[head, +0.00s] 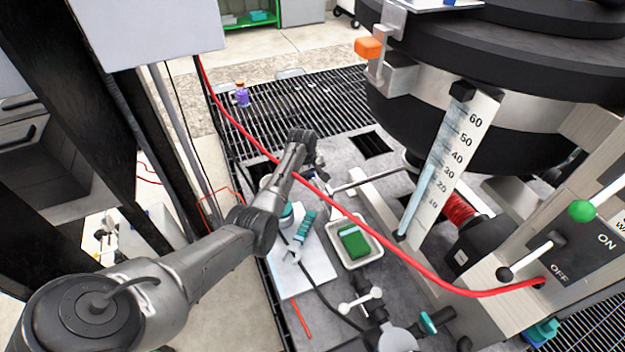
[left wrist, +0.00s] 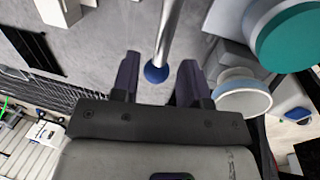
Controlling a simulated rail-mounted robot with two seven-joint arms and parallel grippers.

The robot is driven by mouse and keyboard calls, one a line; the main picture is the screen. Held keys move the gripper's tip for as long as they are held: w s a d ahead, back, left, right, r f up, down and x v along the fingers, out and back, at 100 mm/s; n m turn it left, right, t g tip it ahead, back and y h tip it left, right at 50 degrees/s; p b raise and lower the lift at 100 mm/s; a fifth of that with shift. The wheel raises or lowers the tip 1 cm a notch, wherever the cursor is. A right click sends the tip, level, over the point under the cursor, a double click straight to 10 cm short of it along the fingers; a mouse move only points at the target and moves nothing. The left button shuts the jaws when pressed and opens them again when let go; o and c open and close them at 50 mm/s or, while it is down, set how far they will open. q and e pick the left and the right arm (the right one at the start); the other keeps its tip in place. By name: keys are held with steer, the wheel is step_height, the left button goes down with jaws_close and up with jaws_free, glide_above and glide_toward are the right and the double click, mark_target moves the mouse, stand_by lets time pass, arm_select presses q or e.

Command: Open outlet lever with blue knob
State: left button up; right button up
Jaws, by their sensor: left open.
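The outlet lever is a thin metal rod (head: 372,180) that runs left from the outlet under the big black vessel. In the left wrist view, the metal rod (left wrist: 170,30) comes down from the top and ends in a blue knob (left wrist: 156,74). My left gripper (left wrist: 159,66) is open, with one dark finger on each side of the knob and a visible gap to each. In the head view, my left gripper (head: 316,168) is at the rod's left end, and the knob is hidden or too small to tell. My right gripper is not in view.
A red hose (head: 365,228) crosses in front of the work area. A white tray (head: 372,258) with a green item, a white sheet (head: 310,272) and a wrench lie below the arm. A level gauge (head: 446,165) and an ON/OFF switch panel (head: 585,250) stand at right.

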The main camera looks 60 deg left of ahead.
arm_select(q)
steer(key=shift+w+f, duration=0.15)
steer(key=shift+f, duration=0.4)
jaws_close()
